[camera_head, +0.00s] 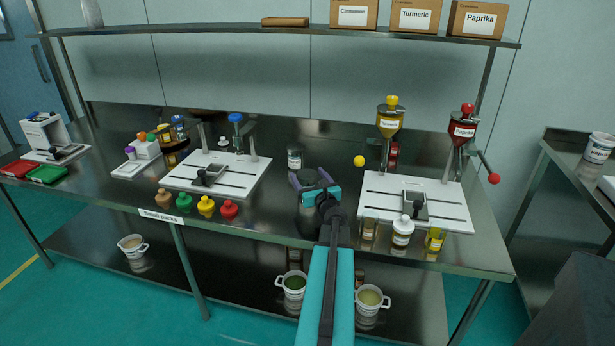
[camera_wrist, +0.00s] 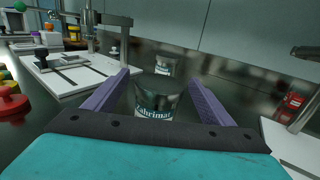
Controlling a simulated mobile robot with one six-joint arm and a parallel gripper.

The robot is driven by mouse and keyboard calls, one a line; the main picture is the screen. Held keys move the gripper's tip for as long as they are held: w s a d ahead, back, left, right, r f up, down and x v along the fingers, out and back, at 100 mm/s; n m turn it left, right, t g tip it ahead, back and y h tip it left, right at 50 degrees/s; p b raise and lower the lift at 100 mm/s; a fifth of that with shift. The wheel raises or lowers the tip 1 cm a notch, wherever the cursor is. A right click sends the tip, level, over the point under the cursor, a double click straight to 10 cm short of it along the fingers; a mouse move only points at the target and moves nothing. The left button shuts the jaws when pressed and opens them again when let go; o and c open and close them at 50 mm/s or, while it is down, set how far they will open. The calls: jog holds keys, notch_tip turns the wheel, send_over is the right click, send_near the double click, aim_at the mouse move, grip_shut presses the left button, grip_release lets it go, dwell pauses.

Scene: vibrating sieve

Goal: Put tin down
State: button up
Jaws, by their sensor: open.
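The tin (camera_head: 294,158) is a small dark container with a pale label, standing upright on the steel table between the two white stations. In the wrist view the tin (camera_wrist: 155,103) shows a partly readable label, "ahrimar". My gripper (camera_head: 310,177) is open, its purple fingers pointing at the tin from the front. In the wrist view my gripper (camera_wrist: 159,80) has one finger to each side of the tin, with gaps beside it. The tin's lower part is hidden by the gripper body there.
A white station (camera_head: 225,175) stands to the left, another (camera_head: 450,205) with spice hoppers to the right. Coloured knobs (camera_head: 206,206) stand at the front edge. The steel backsplash reflects the tin.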

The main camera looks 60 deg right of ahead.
jog(key=v, duration=0.8)
jog(key=shift+s+a, duration=0.15)
jog(key=shift+s, duration=0.15)
jog(key=shift+s+a+r+p, duration=0.1)
jog(key=shift+r+p, duration=0.05)
jog(key=shift+p, duration=0.7)
jog(key=s+p, duration=0.1)
jog(key=p, duration=0.3)
jog(key=shift+a+p, duration=0.4)
jog(key=shift+s+a+p, duration=0.15)
jog(key=shift+s+p, duration=0.05)
jog(key=shift+p, duration=0.35)
